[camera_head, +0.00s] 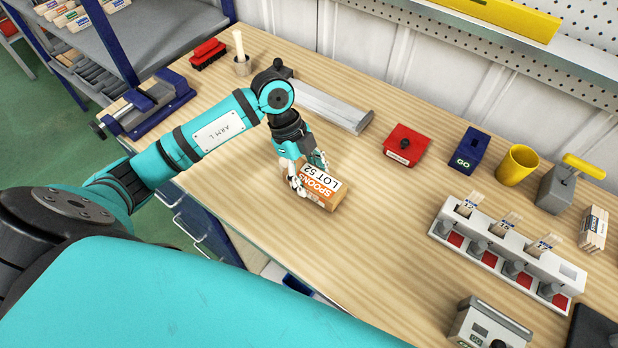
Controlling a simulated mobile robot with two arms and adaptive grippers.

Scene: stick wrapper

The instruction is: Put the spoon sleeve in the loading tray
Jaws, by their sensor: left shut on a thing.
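The spoon sleeve (327,196) is a small orange-brown box with a white label reading LOT 52 and SPOON lettering. It is at the middle of the wooden bench. My left gripper (309,177) is shut on it from above, with fingers at its left and far sides. I cannot tell whether the box touches the bench top. No part is plainly marked as the loading tray. A white fixture (437,229) on the right holds several stick bundles in slots, with red pads in front. My right gripper is not in view.
Behind the gripper lies a long grey metal bar (330,108). A red block (407,146), a blue GO block (470,150), a yellow cup (517,166) and a yellow-handled grey device (556,190) line the back. A blue vise (150,105) is at left. Bench between box and fixture is clear.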

